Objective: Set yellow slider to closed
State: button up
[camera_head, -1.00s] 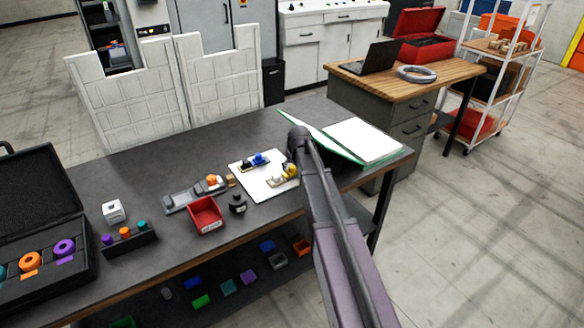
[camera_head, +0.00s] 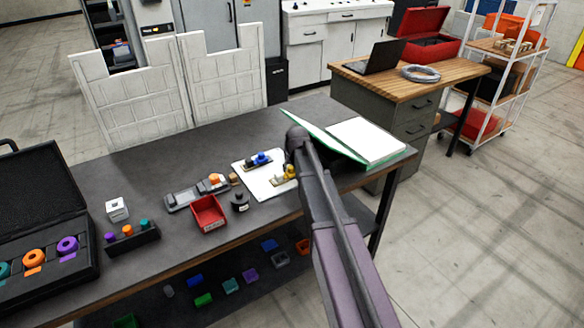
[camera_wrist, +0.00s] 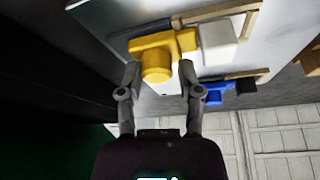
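The yellow slider (camera_head: 288,173) sits on a white board (camera_head: 269,189) on the dark workbench, partly behind my arm in the head view. In the wrist view the yellow slider (camera_wrist: 160,54) is close ahead, with its round knob pointing toward my gripper (camera_wrist: 158,72). My gripper is open. Its two fingers stand left and right of the knob, with a gap visible on each side; I cannot tell how deep they reach. A pale block (camera_wrist: 220,40) lies right of the yellow part on its track. My gripper's fingers are hidden in the head view.
A blue slider (camera_head: 260,158) stands behind the yellow one on the same board; it also shows in the wrist view (camera_wrist: 214,95). A green folder (camera_head: 365,141) lies right of the board. A red bin (camera_head: 208,213) and a dark round object (camera_head: 240,202) stand to the left.

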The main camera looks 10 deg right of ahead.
jog(key=shift+o, duration=1.2)
jog(key=shift+a, duration=0.15)
jog(key=shift+d, duration=0.3)
jog(key=shift+w+d, duration=0.25)
jog(key=shift+d, duration=0.25)
jog(key=shift+s+d+r+p, duration=0.1)
jog(key=shift+d+r+p, duration=0.2)
jog(key=shift+r+p, duration=0.3)
jog(key=p+v, duration=1.1)
jog(key=v, duration=0.1)
jog(key=shift+s+r+p, duration=0.15)
jog(key=shift+r+p, duration=0.15)
